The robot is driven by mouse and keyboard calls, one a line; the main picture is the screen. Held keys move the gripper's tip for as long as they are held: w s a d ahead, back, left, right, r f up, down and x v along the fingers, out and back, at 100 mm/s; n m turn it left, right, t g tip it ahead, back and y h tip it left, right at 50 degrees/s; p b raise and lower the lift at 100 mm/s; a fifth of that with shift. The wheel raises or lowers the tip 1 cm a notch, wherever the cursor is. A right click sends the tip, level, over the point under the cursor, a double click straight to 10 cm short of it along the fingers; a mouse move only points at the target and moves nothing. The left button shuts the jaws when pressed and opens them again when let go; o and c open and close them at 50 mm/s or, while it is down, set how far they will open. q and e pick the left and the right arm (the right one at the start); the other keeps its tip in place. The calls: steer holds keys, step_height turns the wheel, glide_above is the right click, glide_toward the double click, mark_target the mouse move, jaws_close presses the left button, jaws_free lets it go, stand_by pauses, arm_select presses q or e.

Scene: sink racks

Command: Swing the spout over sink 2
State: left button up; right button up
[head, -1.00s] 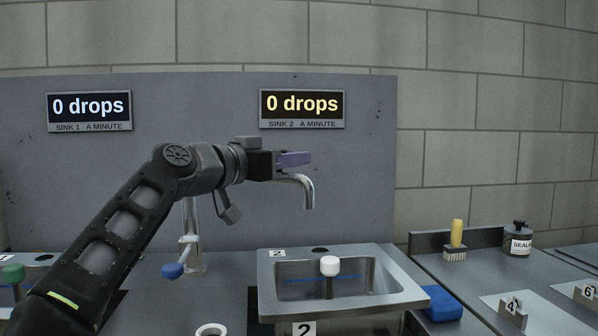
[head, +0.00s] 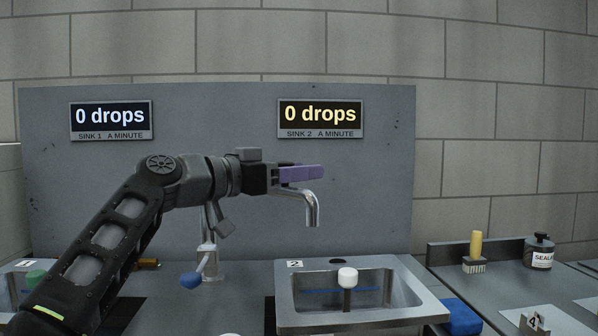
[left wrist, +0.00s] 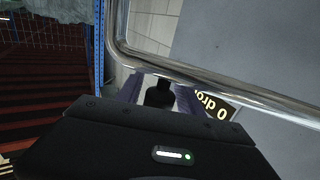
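The metal spout (head: 313,208) comes from the tap post (head: 208,258) between the sinks; my left arm hides most of its length. Its down-turned end shows above the back part of sink 2 (head: 427,305), in line with the basin in the picture. My left gripper (head: 300,174), with purple fingers, is at the spout's outer part. In the left wrist view, the spout's pipe (left wrist: 210,82) crosses in front of the fingers (left wrist: 158,93), which stand apart. I cannot tell whether they touch the pipe. My right gripper is not in view.
A white knob (head: 347,278) stands in sink 2. A blue-ended lever (head: 191,280) is at the tap post. A blue block (head: 460,316), a yellow-handled brush (head: 475,250) and a sealant bottle (head: 541,253) are at the right. A grey panel with two displays stands behind.

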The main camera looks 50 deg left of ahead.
arm_select(q)
steer(key=shift+o, duration=0.6)
steer(key=s, duration=0.7)
steer(key=shift+s+a, duration=0.35)
steer(key=shift+a, duration=0.1)
steer(key=shift+p, duration=0.35)
